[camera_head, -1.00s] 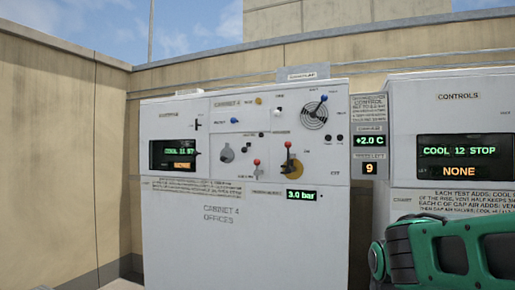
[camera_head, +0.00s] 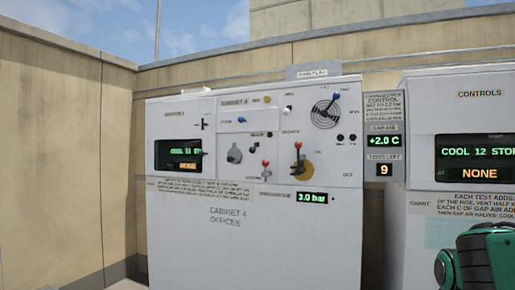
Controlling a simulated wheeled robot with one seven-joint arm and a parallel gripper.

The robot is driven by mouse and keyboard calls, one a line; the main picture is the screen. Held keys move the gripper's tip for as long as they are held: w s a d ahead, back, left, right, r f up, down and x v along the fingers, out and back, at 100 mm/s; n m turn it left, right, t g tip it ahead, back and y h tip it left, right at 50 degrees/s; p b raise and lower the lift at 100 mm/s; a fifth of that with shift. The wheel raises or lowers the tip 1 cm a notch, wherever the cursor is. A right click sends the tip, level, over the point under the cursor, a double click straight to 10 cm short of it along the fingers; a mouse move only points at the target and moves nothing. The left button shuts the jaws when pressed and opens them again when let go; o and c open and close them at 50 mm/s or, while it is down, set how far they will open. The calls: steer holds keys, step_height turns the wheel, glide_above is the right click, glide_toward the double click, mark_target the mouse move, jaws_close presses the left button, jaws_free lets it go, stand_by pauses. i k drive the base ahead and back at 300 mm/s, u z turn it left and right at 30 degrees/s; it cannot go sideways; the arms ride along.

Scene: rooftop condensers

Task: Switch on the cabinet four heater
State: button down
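Cabinet 4 (camera_head: 255,255) is a white cabinet marked "CABINET 4 OFFICES" left of centre. Its panel has a blue-tipped lever (camera_head: 240,120), a grey knob (camera_head: 235,154), a red-tipped lever (camera_head: 265,168) and another red-tipped lever on an orange disc (camera_head: 305,172). A blue-tipped lever also crosses a round vent (camera_head: 325,114). Small dark buttons and a yellow lamp (camera_head: 267,99) show too. The labels are too blurred for me to tell which control is the heater's. A green and black part of my arm (camera_head: 488,262) shows at lower right, apart from the cabinet; my gripper's fingertips are not visible.
The left display (camera_head: 179,155) has a dim green line. A gauge (camera_head: 311,198) reads 3.0 bar. Small displays read +2.0 C (camera_head: 383,141) and 9 (camera_head: 384,169). The right controls cabinet (camera_head: 418,120) reads COOL 12 STOP, NONE. Tan walls (camera_head: 60,150) stand left and behind.

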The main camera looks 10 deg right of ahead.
mark_target(252, 150)
steer(key=z, duration=0.05)
steer(key=i, duration=1)
